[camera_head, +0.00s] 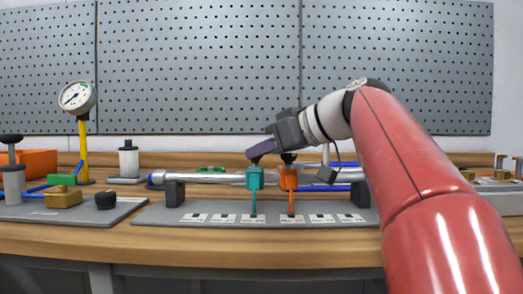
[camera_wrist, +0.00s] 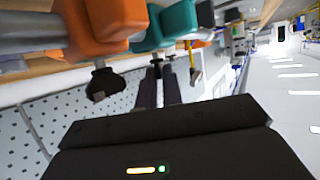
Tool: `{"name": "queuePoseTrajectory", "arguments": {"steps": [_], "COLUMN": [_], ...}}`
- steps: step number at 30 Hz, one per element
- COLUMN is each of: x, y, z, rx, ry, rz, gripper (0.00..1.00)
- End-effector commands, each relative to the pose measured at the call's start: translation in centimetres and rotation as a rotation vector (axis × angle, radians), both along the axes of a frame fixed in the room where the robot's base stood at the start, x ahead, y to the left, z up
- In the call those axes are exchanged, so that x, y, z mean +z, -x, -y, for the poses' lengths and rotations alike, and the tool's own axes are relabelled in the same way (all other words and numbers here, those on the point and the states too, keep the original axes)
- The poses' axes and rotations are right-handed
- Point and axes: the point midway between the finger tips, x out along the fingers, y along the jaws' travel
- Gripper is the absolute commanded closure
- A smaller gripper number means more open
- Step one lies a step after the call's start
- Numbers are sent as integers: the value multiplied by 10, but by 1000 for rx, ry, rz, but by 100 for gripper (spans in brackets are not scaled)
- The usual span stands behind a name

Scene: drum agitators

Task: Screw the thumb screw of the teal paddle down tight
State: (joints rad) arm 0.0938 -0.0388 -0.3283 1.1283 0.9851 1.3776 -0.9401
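The teal paddle (camera_head: 255,180) hangs on the metal shaft (camera_head: 215,178), its thin stem pointing down; its block also shows in the wrist view (camera_wrist: 180,20). Its dark thumb screw (camera_wrist: 157,62) is mostly hidden by my fingertips. My gripper (camera_head: 252,156) reaches in from the right, above the teal block. In the wrist view, the two purple-grey fingers (camera_wrist: 159,76) are close together with a narrow gap, their tips on the thumb screw. The orange paddle (camera_head: 289,179) is just right of the teal one, with its own black thumb screw (camera_wrist: 103,82) standing free.
The shaft rests on dark supports (camera_head: 174,192) over a grey base (camera_head: 200,218) with white labels. A dial gauge (camera_head: 77,97) on a yellow post stands at the left. A grey tray (camera_head: 70,212) holds a brass block (camera_head: 63,196) and a black knob (camera_head: 106,199). A pegboard (camera_head: 200,65) stands behind.

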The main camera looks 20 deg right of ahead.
Motion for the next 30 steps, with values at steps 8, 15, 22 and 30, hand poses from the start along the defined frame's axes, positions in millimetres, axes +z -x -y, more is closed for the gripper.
{"name": "queuePoseTrajectory", "arguments": {"steps": [8,15,22,30], "x": [0,-1,-1,1], "y": [0,2,3,5], "z": [0,-1,-4,-7], "rx": [-1,-45,-181,-429], "ry": [0,1,1,2], "rz": [0,2,5,6], "gripper": [100,100,100,100]}}
